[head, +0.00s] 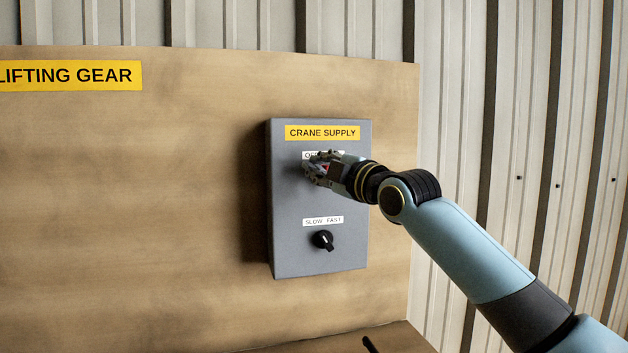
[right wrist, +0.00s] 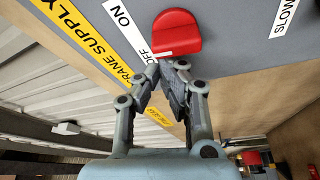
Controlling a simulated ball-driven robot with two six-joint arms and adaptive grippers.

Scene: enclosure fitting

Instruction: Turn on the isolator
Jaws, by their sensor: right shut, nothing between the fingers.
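The grey CRANE SUPPLY enclosure (head: 290,210) is fixed to a wooden board. Its isolator is the red handle (right wrist: 172,32) in the right wrist view, below the OFF/ON label (right wrist: 118,14). A white mark shows on the handle's edge near OFF. In the head view my right gripper (head: 312,168) covers the handle and hides part of the label. In the right wrist view my right gripper (right wrist: 172,64) has its fingertips together and empty, close to the handle's OFF-side edge. I cannot tell if they touch. My left gripper is out of view.
A black knob (head: 323,240) sits under the SLOW FAST label (head: 323,220), lower on the enclosure. A yellow LIFTING GEAR sign (head: 70,75) is on the wooden board (head: 140,200). Ribbed metal wall (head: 510,120) stands behind. The space left of the enclosure is clear.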

